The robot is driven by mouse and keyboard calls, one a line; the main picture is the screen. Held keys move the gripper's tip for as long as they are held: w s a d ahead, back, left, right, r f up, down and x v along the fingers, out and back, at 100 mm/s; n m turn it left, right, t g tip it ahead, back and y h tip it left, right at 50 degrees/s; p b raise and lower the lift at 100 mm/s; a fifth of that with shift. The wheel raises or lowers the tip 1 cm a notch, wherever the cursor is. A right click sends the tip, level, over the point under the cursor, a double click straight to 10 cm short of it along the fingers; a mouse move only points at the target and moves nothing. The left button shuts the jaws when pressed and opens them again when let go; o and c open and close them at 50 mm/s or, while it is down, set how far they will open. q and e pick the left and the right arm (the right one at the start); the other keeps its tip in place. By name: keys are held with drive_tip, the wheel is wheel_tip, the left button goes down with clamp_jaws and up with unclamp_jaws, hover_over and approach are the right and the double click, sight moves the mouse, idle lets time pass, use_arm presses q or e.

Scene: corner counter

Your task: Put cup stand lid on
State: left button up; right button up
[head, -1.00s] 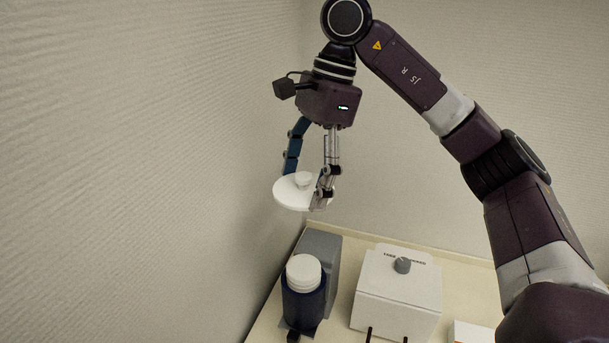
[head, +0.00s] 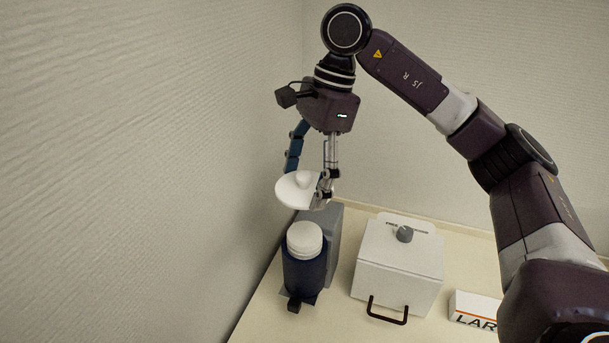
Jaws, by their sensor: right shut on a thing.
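A round white lid (head: 290,193) with a small knob is held in the air. My right gripper (head: 312,187) is shut on the lid, with its fingers at the knob and the lid's right side. The lid is slightly tilted. Below it stands a dark blue cup stand (head: 303,274) with a stack of white cups (head: 304,238) showing at its top. The lid is above the cups and apart from them. The left gripper is not in view.
A grey box (head: 328,228) stands right behind the cup stand. A white box with a grey knob and dark handle (head: 395,268) stands to the right, and a small labelled box (head: 473,309) further right. The wall is close on the left.

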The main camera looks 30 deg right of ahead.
drive_tip(key=shift+f+b, duration=3.25)
drive_tip(key=shift+f, duration=1.45)
drive_tip(key=o, duration=1.2)
wheel_tip(320, 180, up, 11)
drive_tip(key=p, duration=0.8)
drive_tip(key=shift+r, duration=0.2)
drive_tip(key=shift+r+p, duration=0.9)
drive_tip(key=shift+r, duration=0.45)
